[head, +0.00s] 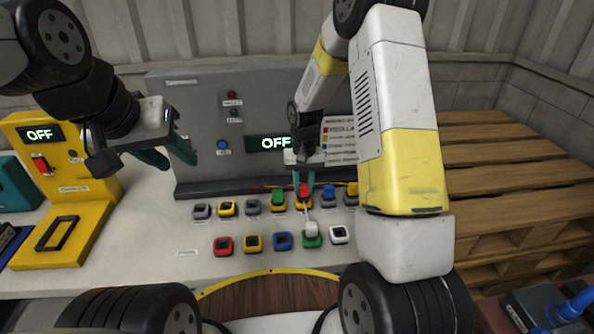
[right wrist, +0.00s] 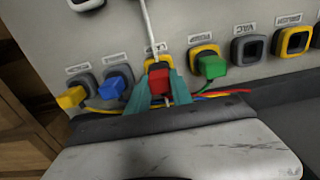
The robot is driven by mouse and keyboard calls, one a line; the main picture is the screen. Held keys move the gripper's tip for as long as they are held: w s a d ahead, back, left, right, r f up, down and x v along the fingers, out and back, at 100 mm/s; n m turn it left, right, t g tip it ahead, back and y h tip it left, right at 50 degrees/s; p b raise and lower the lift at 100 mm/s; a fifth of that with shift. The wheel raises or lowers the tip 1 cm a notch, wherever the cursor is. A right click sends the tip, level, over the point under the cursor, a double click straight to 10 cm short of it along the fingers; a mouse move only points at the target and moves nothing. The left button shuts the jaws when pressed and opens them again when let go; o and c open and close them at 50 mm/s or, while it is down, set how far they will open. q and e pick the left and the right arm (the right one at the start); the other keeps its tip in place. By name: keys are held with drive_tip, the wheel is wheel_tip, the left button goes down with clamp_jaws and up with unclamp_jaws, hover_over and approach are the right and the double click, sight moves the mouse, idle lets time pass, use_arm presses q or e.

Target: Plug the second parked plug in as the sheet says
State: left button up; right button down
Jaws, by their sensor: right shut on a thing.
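My right gripper (head: 303,182) is shut on a red plug (head: 303,191), with teal fingers on both sides of it. In the right wrist view, the red plug (right wrist: 158,80) is at a yellow-rimmed socket (right wrist: 157,62); I cannot tell whether it is seated. Beside it are a green plug (right wrist: 212,67), a blue plug (right wrist: 112,88) and a yellow plug (right wrist: 71,97), each at a back-row socket. A white plug (head: 311,229) stands in a green front-row socket (head: 312,242). The sheet (head: 340,138) is partly hidden by my right arm. My left gripper (head: 168,155) is open and empty.
Front-row red (head: 223,245), yellow (head: 253,243), blue (head: 283,240) and white (head: 339,235) sockets are empty. A white cord (right wrist: 148,25) passes close to the red plug. A grey panel (head: 210,110) reading OFF stands behind. A yellow station (head: 85,215) stands at left.

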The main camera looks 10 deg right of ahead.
drive_tip(key=shift+f, duration=0.6)
drive_tip(key=c, duration=1.1)
unclamp_jaws()
drive_tip(key=shift+o, duration=0.2)
drive_tip(key=shift+r, duration=0.15)
wheel_tip(320, 180, up, 8)
drive_tip(key=shift+f, duration=0.2)
drive_tip(key=s+d+r+t, duration=0.1)
drive_tip(key=s+r, duration=0.3)
drive_tip(key=r, duration=0.6)
drive_tip(key=s+d+r+t+y, duration=0.1)
drive_tip(key=s+r+t, duration=0.1)
drive_tip(key=s+r, duration=0.4)
drive_tip(key=s+r+t+y, duration=0.1)
drive_tip(key=s+r+t, duration=0.2)
drive_tip(key=s, duration=1.1)
wheel_tip(320, 180, up, 3)
drive_tip(key=shift+d+r+n, duration=0.2)
drive_tip(key=shift+d+n, duration=0.1)
drive_tip(key=shift+d, duration=0.05)
